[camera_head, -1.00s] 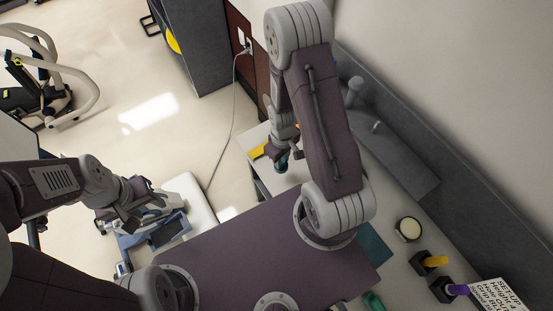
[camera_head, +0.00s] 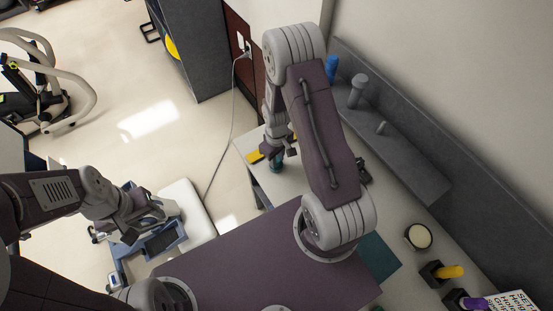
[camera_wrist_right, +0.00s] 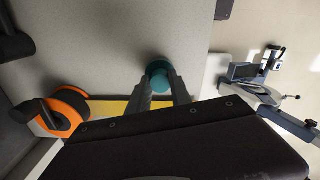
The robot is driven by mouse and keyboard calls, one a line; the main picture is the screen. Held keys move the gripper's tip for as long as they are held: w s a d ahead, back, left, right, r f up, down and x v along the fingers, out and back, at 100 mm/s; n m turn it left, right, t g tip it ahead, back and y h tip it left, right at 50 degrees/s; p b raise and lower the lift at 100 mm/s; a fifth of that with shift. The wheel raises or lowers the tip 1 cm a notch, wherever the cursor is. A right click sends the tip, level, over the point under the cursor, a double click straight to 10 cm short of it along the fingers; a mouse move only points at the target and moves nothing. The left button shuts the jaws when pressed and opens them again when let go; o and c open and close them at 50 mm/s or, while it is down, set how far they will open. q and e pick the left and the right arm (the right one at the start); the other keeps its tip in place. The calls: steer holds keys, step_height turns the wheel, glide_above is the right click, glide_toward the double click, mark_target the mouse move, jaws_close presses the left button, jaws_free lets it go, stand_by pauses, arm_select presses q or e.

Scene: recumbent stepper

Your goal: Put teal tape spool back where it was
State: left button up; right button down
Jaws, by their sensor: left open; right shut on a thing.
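The teal tape spool (camera_wrist_right: 158,70) is between the fingertips of my right gripper (camera_wrist_right: 160,84) in the wrist view, over the pale worktop. In the head view the teal spool (camera_head: 277,166) shows just under the right gripper (camera_head: 276,153), near the worktop's far left end. Whether the spool touches the worktop cannot be told. My left gripper (camera_head: 128,218) is open and empty at the left, above a blue-grey machine on the floor.
An orange spool (camera_wrist_right: 66,112) on a dark holder and a yellow strip (camera_wrist_right: 108,108) are close by. A grey ledge (camera_head: 400,150) with a blue bottle (camera_head: 331,66) runs along the wall. Yellow (camera_head: 450,271) and purple (camera_head: 474,303) spools are at lower right.

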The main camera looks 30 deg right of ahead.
steer(key=c, duration=1.2)
jaws_free()
steer(key=shift+o, duration=0.2)
steer(key=shift+r, duration=0.2)
step_height(320, 180, up, 11)
steer(key=s+a+m+t+b, duration=0.1)
steer(key=s+a+m+b, duration=0.2)
steer(key=s, duration=0.5)
steer(key=shift+s+a+r+m+b, duration=0.2)
steer(key=shift+a+r+m+b, duration=0.2)
steer(key=shift+a+b, duration=0.5)
